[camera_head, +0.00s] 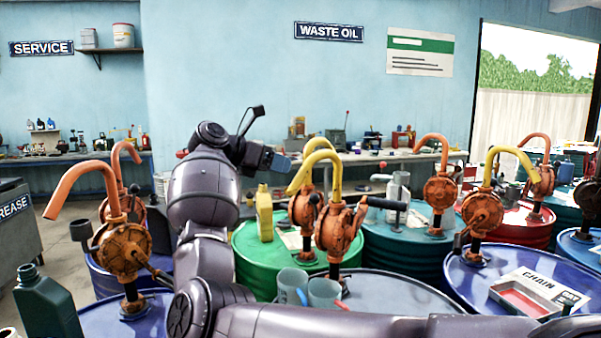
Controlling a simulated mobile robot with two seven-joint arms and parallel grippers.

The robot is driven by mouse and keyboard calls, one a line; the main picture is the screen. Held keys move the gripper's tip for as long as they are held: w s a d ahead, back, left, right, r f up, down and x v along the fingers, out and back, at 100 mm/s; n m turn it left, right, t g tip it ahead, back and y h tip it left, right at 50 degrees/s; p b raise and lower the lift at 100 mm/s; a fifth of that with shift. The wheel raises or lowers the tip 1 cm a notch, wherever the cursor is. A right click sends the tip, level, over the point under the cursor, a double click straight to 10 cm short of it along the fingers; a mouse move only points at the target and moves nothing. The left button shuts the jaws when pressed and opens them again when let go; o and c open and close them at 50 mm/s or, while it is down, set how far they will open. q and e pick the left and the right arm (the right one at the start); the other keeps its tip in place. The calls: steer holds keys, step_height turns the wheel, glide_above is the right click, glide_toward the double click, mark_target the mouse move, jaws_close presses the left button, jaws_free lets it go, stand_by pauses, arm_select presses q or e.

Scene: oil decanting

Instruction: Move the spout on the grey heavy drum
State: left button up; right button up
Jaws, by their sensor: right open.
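The grey drum (408,297) stands at front centre, partly hidden by my arm. An orange rusty hand pump (337,230) stands on it, with a yellow curved spout (322,156) whose mouth points down to the left. The pump's crank has a black grip (387,203) reaching right. My right gripper (284,163) is up at the left of this spout, apart from it as far as I can see. It is open and looks empty. My left gripper is not in view.
A green drum (262,247) behind bears another pump and a yellow bottle (264,214). Two cups (324,292) stand by the grey drum's pump. Blue drums with pumps flank left and right; a chain box (530,293) lies on the right one. A workbench runs behind.

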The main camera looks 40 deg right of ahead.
mark_target(303, 173)
steer(key=p+x, duration=0.1)
steer(key=x, duration=0.7)
steer(key=shift+d+f, duration=0.2)
steer(key=shift+f, duration=0.05)
steer(key=shift+w, duration=0.1)
jaws_close()
